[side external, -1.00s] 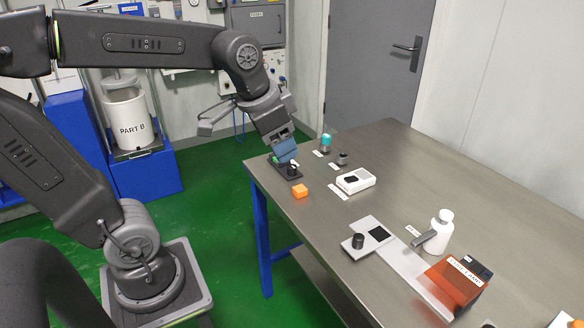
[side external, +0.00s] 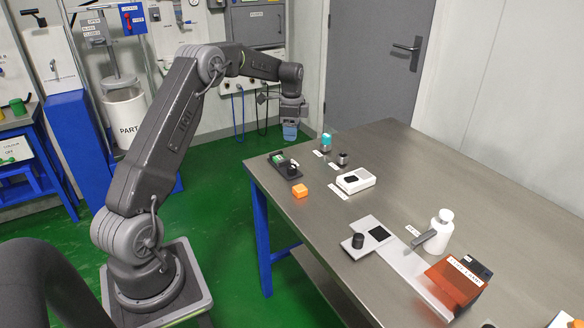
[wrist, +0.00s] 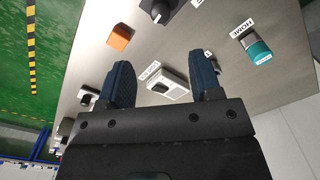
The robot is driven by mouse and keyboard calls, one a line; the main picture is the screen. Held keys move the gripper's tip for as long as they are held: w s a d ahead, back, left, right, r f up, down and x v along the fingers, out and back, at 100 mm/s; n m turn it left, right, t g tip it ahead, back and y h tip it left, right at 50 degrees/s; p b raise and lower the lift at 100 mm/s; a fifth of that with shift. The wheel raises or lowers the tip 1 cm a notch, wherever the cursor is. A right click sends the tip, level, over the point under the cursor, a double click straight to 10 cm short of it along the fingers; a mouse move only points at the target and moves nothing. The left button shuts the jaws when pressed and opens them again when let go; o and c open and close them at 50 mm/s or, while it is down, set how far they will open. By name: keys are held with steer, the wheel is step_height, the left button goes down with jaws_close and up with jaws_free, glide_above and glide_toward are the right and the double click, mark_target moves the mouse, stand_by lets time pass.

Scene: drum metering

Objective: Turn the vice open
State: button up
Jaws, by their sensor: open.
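I cannot make out a clear vice in either view. A black base with a green part and a black knob (side external: 284,164) sits at the table's far left corner; its knob also shows at the top of the wrist view (wrist: 160,10). A lever assembly (side external: 110,55) with OPEN and CLOSED labels stands above the white drum (side external: 124,112) at the back. My gripper (side external: 290,132) hangs beyond the table's far left edge, apart from the base. In the wrist view its blue fingers (wrist: 160,62) are spread and empty.
An orange block (side external: 300,190), a white device (side external: 356,180) and a teal-topped cylinder (side external: 326,141) stand near the base. A white bottle (side external: 439,232) and an orange guard (side external: 455,282) are further right. The table's right side (side external: 500,210) is largely clear.

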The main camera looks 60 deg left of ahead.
mark_target(292, 166)
step_height(292, 166, down, 14)
steer(key=shift+r, duration=0.1)
stand_by(0.4)
steer(key=c, duration=0.9)
